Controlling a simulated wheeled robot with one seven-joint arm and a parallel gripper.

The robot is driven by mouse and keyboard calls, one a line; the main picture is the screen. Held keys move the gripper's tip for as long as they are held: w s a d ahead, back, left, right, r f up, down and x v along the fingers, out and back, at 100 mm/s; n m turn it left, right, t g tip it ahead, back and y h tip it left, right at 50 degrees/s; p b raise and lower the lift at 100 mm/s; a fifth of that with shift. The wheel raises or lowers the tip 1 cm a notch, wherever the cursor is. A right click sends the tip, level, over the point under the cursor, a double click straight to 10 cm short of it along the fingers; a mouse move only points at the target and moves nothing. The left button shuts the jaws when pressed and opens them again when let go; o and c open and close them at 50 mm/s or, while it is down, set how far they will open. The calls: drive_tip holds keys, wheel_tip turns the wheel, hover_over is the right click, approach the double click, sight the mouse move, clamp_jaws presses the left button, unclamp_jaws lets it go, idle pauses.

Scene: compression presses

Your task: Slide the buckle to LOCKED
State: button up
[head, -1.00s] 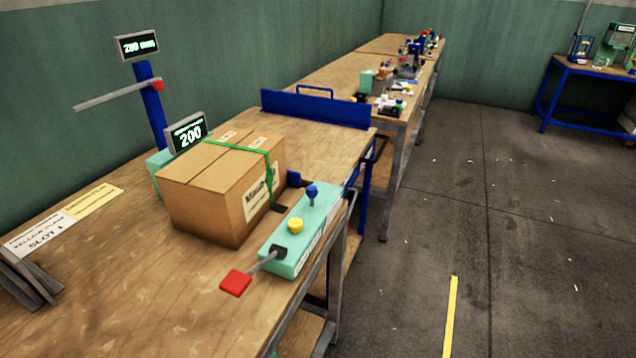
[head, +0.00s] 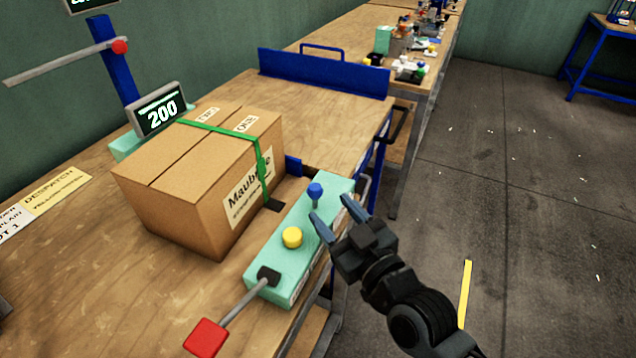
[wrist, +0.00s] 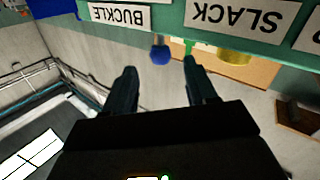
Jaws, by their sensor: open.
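The buckle control is a blue knob (head: 315,190) on a short stem, standing at the far end of the mint-green control box (head: 284,262). In the wrist view the blue knob (wrist: 161,52) shows beside the BUCKLE label (wrist: 118,16). My gripper (head: 332,222) is open and empty, just right of the box's front edge and close to the blue knob, with no clear contact. In the wrist view its fingers (wrist: 158,80) point toward the box, and the knob appears beyond and between them. No LOCKED marking is readable.
A yellow button (head: 292,237) and a lever with a red handle (head: 206,338) are on the same box. A carton (head: 190,200) with a green strap (head: 220,131) stands behind it. A display (head: 160,109) reads 200. Open floor lies to the right.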

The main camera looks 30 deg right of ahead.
sight(315, 191)
drive_tip(key=w+p, duration=0.1)
drive_tip(key=w, duration=0.6)
drive_tip(key=shift+a, duration=0.15)
drive_tip(key=shift+c, duration=0.5)
clamp_jaws()
